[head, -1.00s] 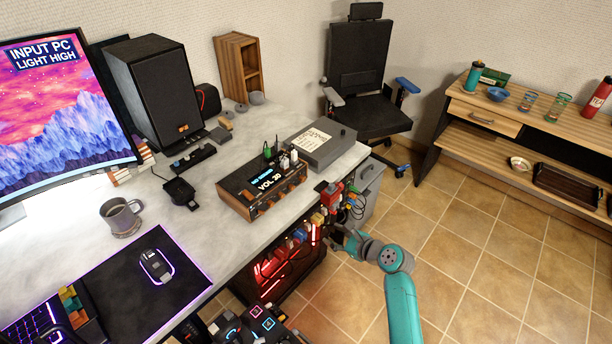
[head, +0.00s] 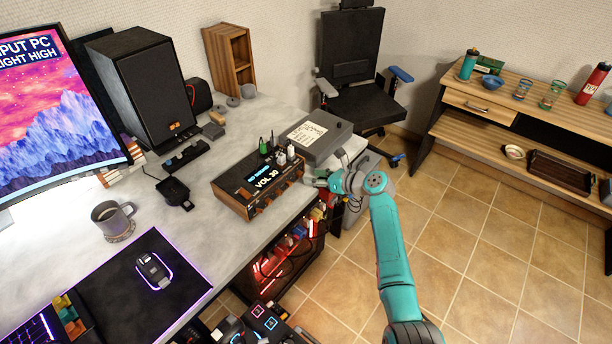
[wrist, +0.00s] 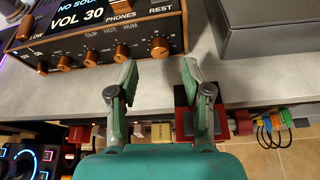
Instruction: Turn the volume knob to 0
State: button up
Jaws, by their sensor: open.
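The wood-trimmed audio box (head: 232,197) sits near the desk edge in the head view, and its display reads VOL 30. In the wrist view the box (wrist: 103,26) shows a row of copper-coloured knobs on its front. The rightmost knob (wrist: 159,47) has scale marks around it; I cannot read which knob is labelled volume. My gripper (wrist: 158,73) is open and empty, its two fingers pointing at the box either side of that knob's line, with the knob just beyond the tips. In the head view my gripper (head: 312,180) is at the box's right front end, partly hiding it.
A grey box with a paper label (head: 308,136) stands right behind the audio box. Small plugs stand on top of the audio box. Below the desk edge are coloured connectors and a red-lit PC case (head: 280,258). The floor to the right is clear.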

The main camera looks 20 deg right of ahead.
aim_at(302, 175)
jog(key=shift+x, duration=2.1)
grip_shut()
